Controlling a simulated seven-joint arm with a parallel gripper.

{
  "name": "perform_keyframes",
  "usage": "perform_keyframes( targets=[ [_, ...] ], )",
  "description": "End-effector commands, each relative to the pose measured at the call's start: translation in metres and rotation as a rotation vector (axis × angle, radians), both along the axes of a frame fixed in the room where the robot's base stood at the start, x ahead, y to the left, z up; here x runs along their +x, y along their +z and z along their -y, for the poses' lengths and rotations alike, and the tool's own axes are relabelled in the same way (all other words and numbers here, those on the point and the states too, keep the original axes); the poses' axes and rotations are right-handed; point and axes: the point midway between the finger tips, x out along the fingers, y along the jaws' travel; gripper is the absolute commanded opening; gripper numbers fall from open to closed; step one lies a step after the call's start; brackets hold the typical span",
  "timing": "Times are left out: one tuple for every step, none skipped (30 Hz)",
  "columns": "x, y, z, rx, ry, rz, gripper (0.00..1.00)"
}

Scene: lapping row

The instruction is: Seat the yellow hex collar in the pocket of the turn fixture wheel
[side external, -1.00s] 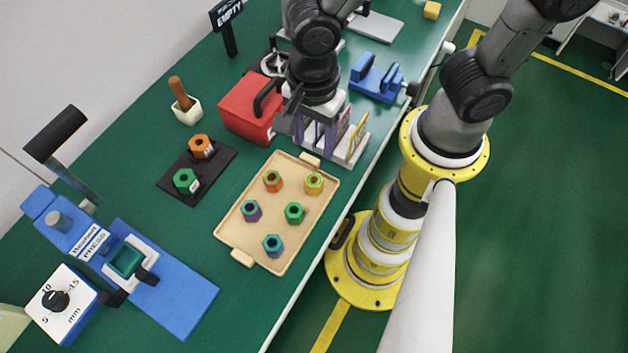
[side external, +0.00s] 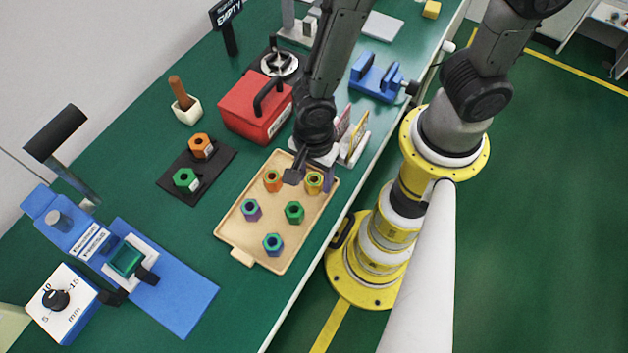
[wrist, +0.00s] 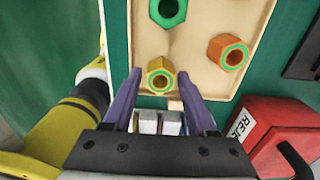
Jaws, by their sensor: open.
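The yellow hex collar (side external: 314,182) stands upright at the far right corner of the tan tray (side external: 247,238). In the wrist view the collar (wrist: 161,65) shows its green-lined bore, ahead of and between my two purple fingertips. My gripper (wrist: 160,88) is open and empty, low at the tray's far end; I cannot tell how far the fingers reach down beside the collar. A silver spoked wheel (side external: 280,64) on a black base, which looks like the turn fixture, stands beyond the red box; its pocket is too small to make out.
An orange collar (side external: 272,180) stands close to the yellow one; green (side external: 294,212), purple (side external: 251,210) and blue (side external: 273,244) collars share the tray. The red box (side external: 250,105) and upright cards (side external: 354,140) stand near my gripper. A blue vise (side external: 376,80) is farther back.

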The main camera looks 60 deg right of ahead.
Motion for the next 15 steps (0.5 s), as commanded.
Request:
perform_keyframes(
  targets=[
    [-0.0001,-0.0059,0.0002,-0.001,0.000,-0.001,0.57],
    [-0.0001,-0.0082,0.0002,-0.001,0.000,-0.001,0.57],
    [0.0001,-0.0104,0.0000,0.000,0.000,0.000,0.57],
    [0.0003,-0.0114,-0.0002,0.001,0.000,0.001,0.57],
    [0.0004,-0.0119,-0.0002,0.001,0.000,0.001,0.57],
    [0.0005,-0.0122,-0.0003,0.001,0.000,0.001,0.57],
    [0.0005,-0.0122,-0.0003,0.001,0.000,0.002,0.57],
    [0.0006,-0.0121,-0.0003,0.002,0.000,0.002,0.57],
    [0.0006,-0.0119,-0.0003,0.002,0.000,0.002,0.57],
    [0.0005,-0.0119,-0.0003,0.001,0.000,0.002,0.57],
    [0.0005,-0.0119,-0.0003,0.001,0.000,0.002,0.57],
    [0.0005,-0.0118,-0.0002,0.001,0.000,0.002,0.50],
    [0.0005,-0.0118,-0.0002,0.001,0.000,0.002,0.45],
    [0.0005,-0.0118,-0.0002,0.001,0.000,0.002,0.40],
    [0.0005,-0.0117,-0.0002,0.001,0.000,0.001,0.32]
  ],
)
